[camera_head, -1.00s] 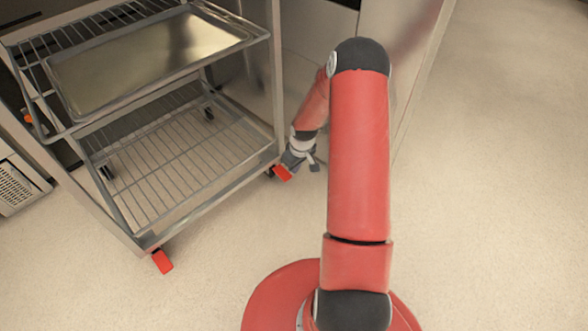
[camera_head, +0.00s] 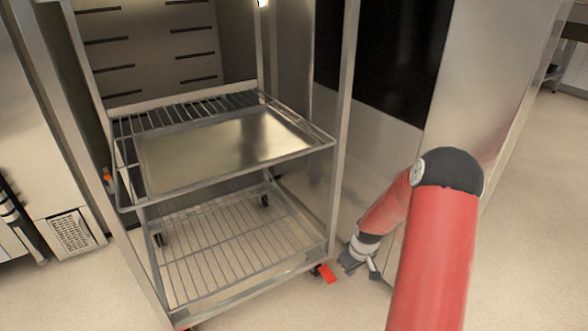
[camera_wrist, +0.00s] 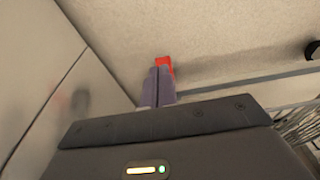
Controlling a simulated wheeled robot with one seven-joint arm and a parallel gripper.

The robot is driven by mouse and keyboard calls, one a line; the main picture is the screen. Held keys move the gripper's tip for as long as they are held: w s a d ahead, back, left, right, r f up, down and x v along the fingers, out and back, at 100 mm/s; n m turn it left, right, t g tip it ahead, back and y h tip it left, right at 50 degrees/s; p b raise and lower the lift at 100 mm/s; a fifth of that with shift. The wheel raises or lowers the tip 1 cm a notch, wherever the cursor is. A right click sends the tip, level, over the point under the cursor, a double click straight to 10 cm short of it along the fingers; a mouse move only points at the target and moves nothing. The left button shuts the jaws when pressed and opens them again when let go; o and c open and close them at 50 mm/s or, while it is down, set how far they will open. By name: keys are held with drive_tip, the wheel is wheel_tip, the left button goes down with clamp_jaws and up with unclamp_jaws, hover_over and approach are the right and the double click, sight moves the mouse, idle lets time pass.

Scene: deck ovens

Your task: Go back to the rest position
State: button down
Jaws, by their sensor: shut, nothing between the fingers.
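My gripper (camera_head: 358,266) is low at the end of my red arm, to the right of the trolley's front right caster in the head view. In the wrist view its two grey fingers (camera_wrist: 157,86) are together with nothing between them, pointing toward the floor. Beyond the fingertips shows a red caster brake (camera_wrist: 165,63). The gripper's fingers are small in the head view, and I cannot tell there how far they are from the brake pedal (camera_head: 326,273).
A wire-shelf trolley (camera_head: 330,200) holds a metal tray (camera_head: 225,150) on its upper rack. Its lower rack (camera_head: 225,250) is empty. A steel cabinet panel (camera_head: 480,90) stands close behind my arm. The floor (camera_head: 530,250) to the right is clear.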

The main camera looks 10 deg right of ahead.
drive_tip(key=s+a+r+m+t+h+p, duration=0.15)
drive_tip(key=s+a+r, duration=0.25)
drive_tip(key=r, duration=1)
drive_tip(key=s+a+r+h+p, duration=0.1)
drive_tip(key=s+a+r+p, duration=0.25)
drive_tip(key=r, duration=1.05)
drive_tip(key=s+a+r+m+t+y+p, duration=0.1)
drive_tip(key=s+a+r, duration=0.3)
drive_tip(key=s+r, duration=0.3)
drive_tip(key=s+a+r+m+t+y+p, duration=0.1)
drive_tip(key=s+a+r, duration=0.3)
drive_tip(key=s, duration=0.5)
drive_tip(key=v, duration=0.2)
drive_tip(key=shift+r, duration=0.5)
drive_tip(key=shift+w+a, duration=0.1)
